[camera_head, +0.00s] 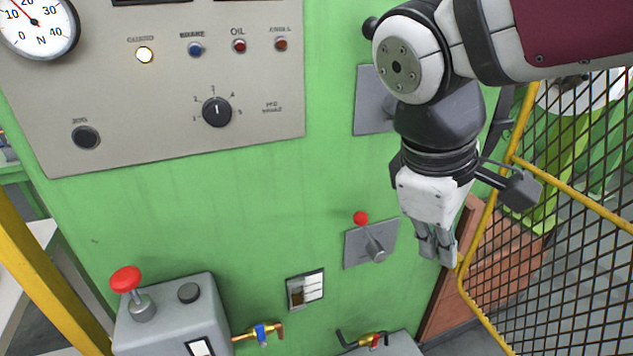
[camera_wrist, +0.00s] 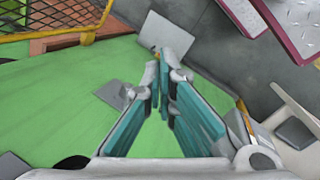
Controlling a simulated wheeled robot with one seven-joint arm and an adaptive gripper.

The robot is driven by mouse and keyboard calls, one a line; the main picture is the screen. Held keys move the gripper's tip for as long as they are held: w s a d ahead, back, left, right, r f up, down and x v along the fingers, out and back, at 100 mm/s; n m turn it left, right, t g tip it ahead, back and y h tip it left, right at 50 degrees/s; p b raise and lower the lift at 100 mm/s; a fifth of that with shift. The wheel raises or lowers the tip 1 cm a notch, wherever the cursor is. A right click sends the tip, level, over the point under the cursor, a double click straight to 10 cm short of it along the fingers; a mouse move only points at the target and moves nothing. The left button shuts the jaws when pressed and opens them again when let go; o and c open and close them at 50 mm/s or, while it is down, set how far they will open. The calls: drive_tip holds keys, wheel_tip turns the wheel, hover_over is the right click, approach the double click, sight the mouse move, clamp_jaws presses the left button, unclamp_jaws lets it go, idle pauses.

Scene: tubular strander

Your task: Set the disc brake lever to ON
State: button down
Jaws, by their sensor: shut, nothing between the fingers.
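A small lever with a red ball knob (camera_head: 361,218) stands on a grey square plate (camera_head: 353,250) on the green panel, at centre right in the head view. Its stem rises from a grey boss, with the knob up and left of it. No label for it is readable, so I cannot confirm it is the disc brake lever. My gripper (camera_head: 437,251) points down just right of this plate, apart from the lever. Its fingers are shut and empty. In the wrist view, my gripper (camera_wrist: 160,62) is in front of the green panel; a grey plate (camera_wrist: 113,95) shows left of the fingers, and no red knob is visible.
Another grey plate (camera_head: 372,105) is partly hidden behind my arm. A yellow-framed mesh guard (camera_head: 575,200) stands close at right. A grey box with a red mushroom knob (camera_head: 125,279) and brass valves (camera_head: 262,332) are below. The control panel (camera_head: 120,70) is upper left.

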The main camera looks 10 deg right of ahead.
drive_tip(key=w+a+f+n+t+h+b, duration=0.4)
drive_tip(key=w+a+f+n+h+b, duration=0.5)
drive_tip(key=w+a+f+n+b, duration=0.6)
wheel_tip(320, 180, down, 2)
drive_tip(key=w+a+b, duration=0.1)
drive_tip(key=a+b, duration=0.1)
drive_tip(key=a, duration=0.1)
drive_tip(key=shift+w+f, duration=0.2)
drive_tip(key=shift+f, duration=0.05)
drive_tip(key=shift+d, duration=0.1)
drive_tip(key=b, duration=0.6)
approach(368, 236)
wheel_tip(368, 236, down, 4)
drive_tip(key=w+d, duration=0.2)
drive_tip(key=d, duration=0.1)
drive_tip(key=shift+w+d+r, duration=0.25)
drive_tip(key=shift+d+r, duration=0.1)
drive_tip(key=shift+d, duration=0.05)
drive_tip(key=shift+d+r+p, duration=0.1)
drive_tip(key=shift+r+p, duration=0.05)
drive_tip(key=shift+p, duration=0.25)
